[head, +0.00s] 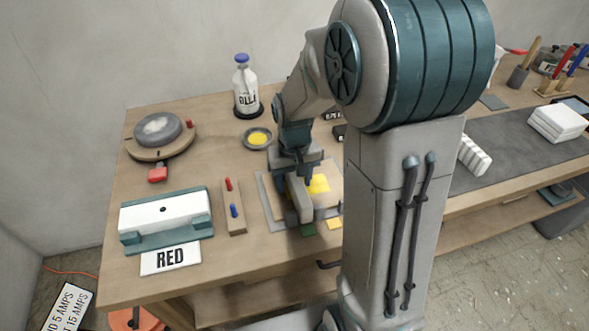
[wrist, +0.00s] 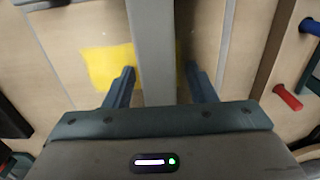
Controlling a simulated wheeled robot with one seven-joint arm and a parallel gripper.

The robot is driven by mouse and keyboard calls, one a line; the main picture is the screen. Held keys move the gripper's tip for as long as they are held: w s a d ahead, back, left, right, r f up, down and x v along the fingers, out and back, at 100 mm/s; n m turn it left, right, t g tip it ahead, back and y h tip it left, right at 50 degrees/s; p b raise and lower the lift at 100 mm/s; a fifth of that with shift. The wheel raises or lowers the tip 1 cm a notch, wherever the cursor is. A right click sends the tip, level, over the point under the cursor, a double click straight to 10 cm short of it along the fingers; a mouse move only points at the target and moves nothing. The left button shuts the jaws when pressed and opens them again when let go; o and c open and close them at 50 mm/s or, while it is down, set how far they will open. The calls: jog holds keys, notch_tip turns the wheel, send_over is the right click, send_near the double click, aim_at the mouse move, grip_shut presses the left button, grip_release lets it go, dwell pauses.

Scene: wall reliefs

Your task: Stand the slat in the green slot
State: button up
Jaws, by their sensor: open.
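A long grey slat (head: 299,203) is at the work board on the bench, below my gripper. In the wrist view the slat (wrist: 152,45) runs up the picture between my two fingers. My gripper (wrist: 159,72) is open, one finger on each side of the slat, with a narrow gap at the right finger. My gripper (head: 298,170) points down in the head view. A green patch (head: 307,230) lies at the board's front edge, near the slat's front end. No slot opening can be made out there. My gripper hides the slat's rear end in the head view.
A wooden strip with red and blue pegs (head: 234,212) stands to the left. A bottle (head: 246,92) and yellow dish (head: 257,138) are behind.

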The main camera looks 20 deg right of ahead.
aim_at(294, 174)
notch_tip(294, 174, up, 14)
jog(key=s+f+t, duration=0.2)
jog(key=s, duration=1.2)
jog(key=shift+f+t, duration=0.3)
jog(key=shift+t, duration=0.1)
jog(key=c, duration=0.3)
jog(key=shift+d, duration=0.1)
